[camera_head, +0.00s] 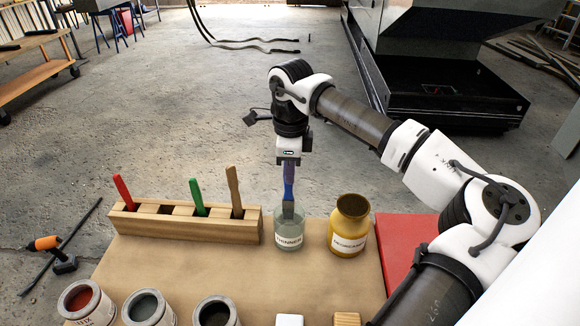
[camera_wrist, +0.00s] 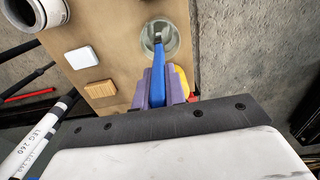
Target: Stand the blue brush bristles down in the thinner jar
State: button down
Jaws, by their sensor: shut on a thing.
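My gripper (camera_head: 288,166) is shut on the blue brush (camera_head: 288,190) and points straight down. The brush hangs upright below it, bristles down. Its lower end shows inside the clear thinner jar (camera_head: 289,241), which has a THINNER label. In the wrist view the blue brush (camera_wrist: 158,84) lies between the purple fingers (camera_wrist: 160,90) and its tip is within the glass jar's (camera_wrist: 170,28) rim. I cannot tell whether the bristles touch the jar's bottom.
A yellow jar (camera_head: 349,228) stands close right of the thinner jar. A wooden rack (camera_head: 180,224) with red, green and brown-handled brushes is at left. Several paint cans (camera_head: 148,308), a white block (camera_head: 289,320) and a wooden block (camera_head: 347,319) are nearer. A red surface (camera_head: 402,240) is at right.

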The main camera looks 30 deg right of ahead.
aim_at(290, 199)
jog(key=shift+f+b, duration=1.6)
jog(key=shift+f, duration=0.7)
jog(key=c, duration=1.4)
grip_release()
jog(key=shift+o, duration=0.2)
notch_tip(290, 199, up, 14)
jog(key=shift+f+b, duration=0.1)
jog(key=shift+b, duration=0.65)
